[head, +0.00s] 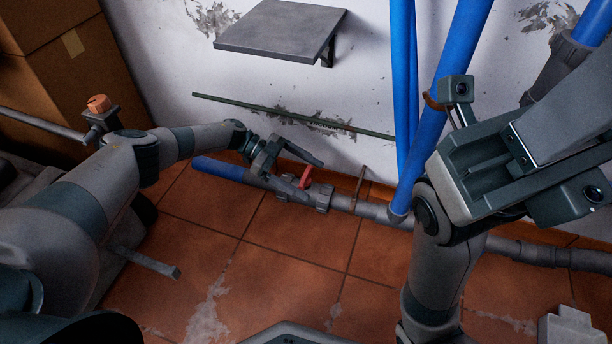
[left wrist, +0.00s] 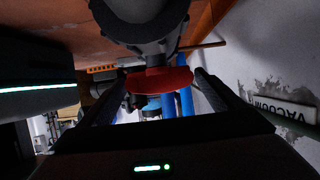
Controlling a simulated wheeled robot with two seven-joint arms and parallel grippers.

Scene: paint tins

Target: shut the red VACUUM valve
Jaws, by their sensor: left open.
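The red valve handle (head: 305,178) sits on a grey valve body (head: 318,196) in the low pipe along the wall. In the head view the handle looks tilted across the pipe. A VACUUM label (head: 325,125) is on the wall above it and also shows in the left wrist view (left wrist: 284,109). My left gripper (head: 300,161) is open, close beside the handle. In the left wrist view the red handle (left wrist: 160,79) lies between the two open fingers; contact cannot be told. My right gripper (head: 510,155) is raised at the right, its fingertips unclear.
The low pipe has a blue end (head: 220,169) left of the valve. Blue vertical pipes (head: 401,90) rise right of it. A grey shelf (head: 280,32) is above on the wall. An orange knob (head: 99,104) and cardboard boxes (head: 75,95) are at left. The tiled floor (head: 285,235) in front is clear.

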